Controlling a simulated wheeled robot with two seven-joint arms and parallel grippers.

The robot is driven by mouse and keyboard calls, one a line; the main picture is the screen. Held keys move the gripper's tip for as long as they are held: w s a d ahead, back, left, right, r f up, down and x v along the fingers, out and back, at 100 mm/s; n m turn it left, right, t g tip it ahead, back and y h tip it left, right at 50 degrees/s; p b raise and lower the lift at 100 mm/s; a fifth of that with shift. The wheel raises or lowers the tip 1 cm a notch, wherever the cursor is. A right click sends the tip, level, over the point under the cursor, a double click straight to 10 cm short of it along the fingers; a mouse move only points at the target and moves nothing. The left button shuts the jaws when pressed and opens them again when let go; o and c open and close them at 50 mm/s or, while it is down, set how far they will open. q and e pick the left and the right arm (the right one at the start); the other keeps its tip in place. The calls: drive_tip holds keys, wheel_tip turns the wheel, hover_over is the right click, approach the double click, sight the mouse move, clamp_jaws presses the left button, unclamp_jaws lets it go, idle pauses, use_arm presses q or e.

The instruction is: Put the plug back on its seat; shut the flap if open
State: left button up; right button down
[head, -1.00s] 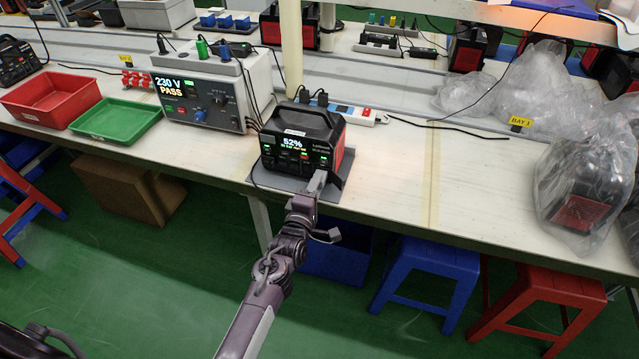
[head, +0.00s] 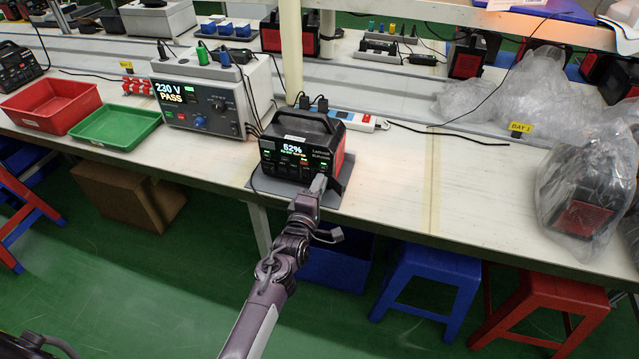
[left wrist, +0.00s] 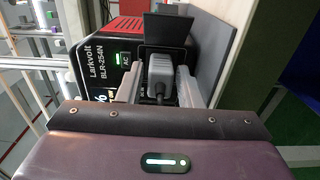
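The power station (head: 301,146) stands on a grey mat (head: 338,191) near the table's front edge, its display lit. In the left wrist view, a grey plug (left wrist: 160,72) sits at the socket beside the green AC light; its full depth is hidden. A dark flap (left wrist: 168,29) stands open beside the socket and also sticks out right of the gripper in the head view (head: 335,187). My left gripper (head: 319,184) is at the lower right of the front panel. My right gripper is out of view.
A tester (head: 212,92) reading 230 V PASS stands left of the station, with green (head: 116,126) and red (head: 50,105) trays beyond. A white power strip (head: 358,121) lies behind. The table (head: 410,180) is clear to the right, up to a bagged unit (head: 580,205).

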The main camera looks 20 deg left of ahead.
use_arm(q)
clamp_jaws()
drive_tip(key=shift+f, duration=0.1)
idle(0.3)
drive_tip(key=shift+s, duration=0.15)
drive_tip(key=shift+s, duration=0.1)
drive_tip(key=shift+s+p, duration=1.55)
drive_tip(key=shift+s, duration=0.3)
drive_tip(key=shift+a, duration=0.1)
